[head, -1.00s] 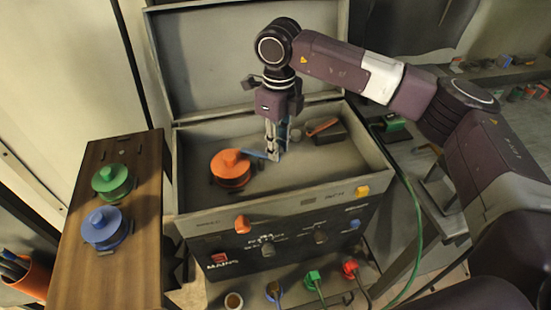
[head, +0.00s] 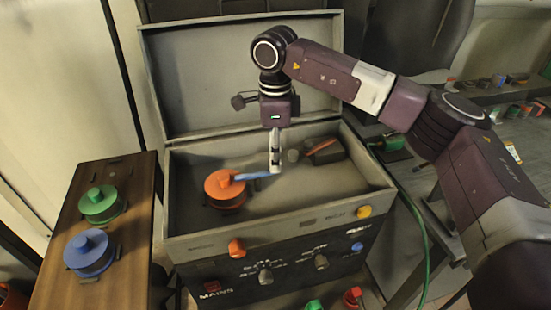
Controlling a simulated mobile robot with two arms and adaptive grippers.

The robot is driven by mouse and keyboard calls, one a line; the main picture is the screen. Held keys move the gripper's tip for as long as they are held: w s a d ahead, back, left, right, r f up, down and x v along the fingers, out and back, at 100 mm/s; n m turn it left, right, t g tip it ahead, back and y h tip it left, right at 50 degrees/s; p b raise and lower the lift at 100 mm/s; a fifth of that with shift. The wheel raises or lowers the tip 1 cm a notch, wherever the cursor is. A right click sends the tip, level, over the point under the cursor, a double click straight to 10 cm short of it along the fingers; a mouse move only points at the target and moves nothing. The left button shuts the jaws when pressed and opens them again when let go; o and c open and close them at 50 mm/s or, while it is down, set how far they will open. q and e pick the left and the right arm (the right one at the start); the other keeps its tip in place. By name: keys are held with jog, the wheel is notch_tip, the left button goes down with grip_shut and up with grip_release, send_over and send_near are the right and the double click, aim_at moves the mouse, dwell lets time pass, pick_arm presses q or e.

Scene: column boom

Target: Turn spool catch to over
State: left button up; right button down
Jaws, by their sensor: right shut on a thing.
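An orange spool (head: 226,192) with a raised top knob sits in the left part of the open grey case (head: 180,222). A blue lever, which looks like the spool catch (head: 253,176), lies roughly level. Its left end reaches the spool's knob in the picture; I cannot tell if they touch. My right gripper (head: 275,168) points down into the case and is shut on the catch's right end. The fingertips partly hide that end. My left gripper is not in view.
A dark block with an orange lever (head: 322,147) is at the case's back right. The raised lid (head: 245,85) stands behind my gripper. Green (head: 103,204) and blue (head: 89,253) spools sit on the wooden board at left. A green cable (head: 421,235) hangs at right.

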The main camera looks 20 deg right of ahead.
jog(key=shift+w+r, duration=0.1)
jog(key=c, duration=1.7)
grip_release()
notch_tip(320, 180, up, 12)
jog(key=shift+f, duration=0.1)
